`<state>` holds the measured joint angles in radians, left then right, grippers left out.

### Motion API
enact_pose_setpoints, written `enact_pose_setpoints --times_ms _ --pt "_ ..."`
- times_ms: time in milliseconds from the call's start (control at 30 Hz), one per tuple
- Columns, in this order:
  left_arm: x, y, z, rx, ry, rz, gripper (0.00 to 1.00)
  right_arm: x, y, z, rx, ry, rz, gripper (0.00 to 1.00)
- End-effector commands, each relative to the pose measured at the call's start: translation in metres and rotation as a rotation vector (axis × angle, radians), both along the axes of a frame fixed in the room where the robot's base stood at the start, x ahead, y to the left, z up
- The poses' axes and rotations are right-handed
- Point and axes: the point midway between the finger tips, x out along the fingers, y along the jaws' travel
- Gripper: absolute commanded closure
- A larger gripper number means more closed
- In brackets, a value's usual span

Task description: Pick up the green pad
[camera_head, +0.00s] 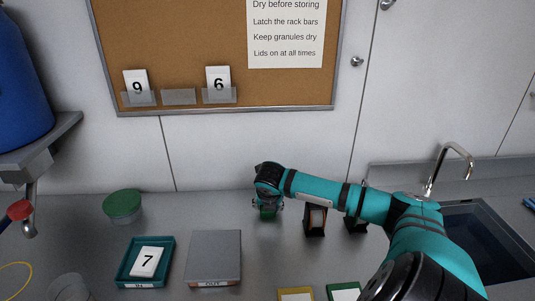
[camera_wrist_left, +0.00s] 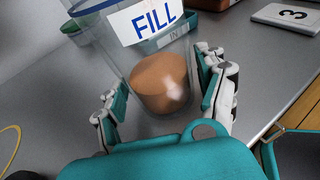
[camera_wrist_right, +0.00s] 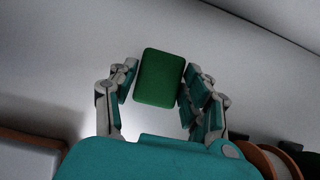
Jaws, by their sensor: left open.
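The green pad (camera_wrist_right: 159,78) is a dark green rounded block in the right wrist view. It sits between the fingers of my right gripper (camera_wrist_right: 160,85), which press close on both its sides. In the head view the right gripper (camera_head: 268,200) is low over the back of the counter, with a bit of the green pad (camera_head: 267,213) showing under it. Whether the pad touches the counter is hidden. My left gripper (camera_wrist_left: 165,95) is open, with a clear beaker (camera_wrist_left: 115,62) marked FILL, brown at its bottom, beyond and between its fingers. It is out of the head view.
A teal tray (camera_head: 124,270) with a 7 card, a grey box (camera_head: 214,255) and a green-lidded tub (camera_head: 122,205) stand left of the right arm. Dark stands (camera_head: 315,222) are close right of the gripper. A sink (camera_head: 480,240) is at right.

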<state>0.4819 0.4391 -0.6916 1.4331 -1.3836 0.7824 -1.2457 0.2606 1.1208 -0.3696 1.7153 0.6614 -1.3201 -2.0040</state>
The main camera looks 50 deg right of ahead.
Motion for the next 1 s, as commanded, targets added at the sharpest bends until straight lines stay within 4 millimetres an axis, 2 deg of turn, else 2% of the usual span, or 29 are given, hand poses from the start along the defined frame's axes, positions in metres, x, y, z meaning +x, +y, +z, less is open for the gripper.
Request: enact_pose_setpoints --times_ms 33,200,467,567,800,1000 --pt "0.000 0.000 0.000 0.000 0.000 0.000 0.27 0.000 0.000 0.000 0.000 0.000 0.000 0.60" --pt "0.000 0.000 0.000 0.000 0.000 0.000 0.27 0.000 0.000 0.000 0.000 0.000 0.000 0.81" --pt "0.000 0.000 0.000 0.000 0.000 0.000 0.27 0.000 -0.001 0.006 -0.001 -0.001 0.000 0.81" --pt "0.000 0.000 0.000 0.000 0.000 0.000 0.27 0.001 -0.001 0.020 -0.003 -0.005 0.000 0.81" --pt "0.000 0.000 0.000 0.000 0.000 0.000 0.27 0.001 -0.001 0.069 -0.002 -0.005 0.000 0.81" --pt "0.000 0.000 0.000 0.000 0.000 0.000 0.27 0.000 0.000 0.095 -0.001 -0.002 0.000 0.81"
